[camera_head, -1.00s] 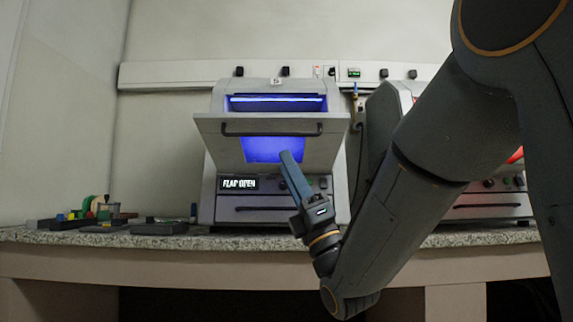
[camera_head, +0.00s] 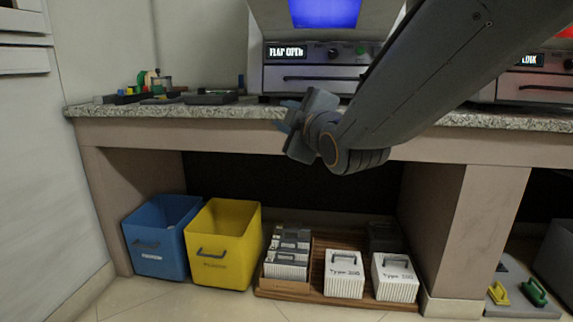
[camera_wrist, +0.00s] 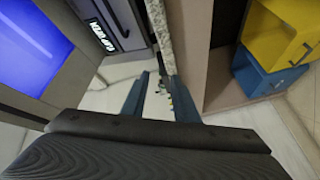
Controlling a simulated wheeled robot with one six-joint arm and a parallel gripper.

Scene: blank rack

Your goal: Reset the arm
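My arm reaches in from the upper right of the head view. My gripper (camera_head: 284,116) is in front of the counter's front edge, below the machine with the lit "FLAP OPEN" display (camera_head: 284,52). It points left, and its fingers are partly hidden by its body there. In the wrist view my gripper (camera_wrist: 159,80) shows two blue fingers standing apart with nothing held between them. The machine's blue-lit opening (camera_head: 325,12) is at the top of the head view and also at the left of the wrist view (camera_wrist: 32,45).
The stone counter (camera_head: 190,112) runs behind my gripper, with small coloured parts (camera_head: 150,82) at its left. Below stand a blue bin (camera_head: 160,250), a yellow bin (camera_head: 222,262) and white boxes (camera_head: 343,280) on a wooden pallet. The floor in front is clear.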

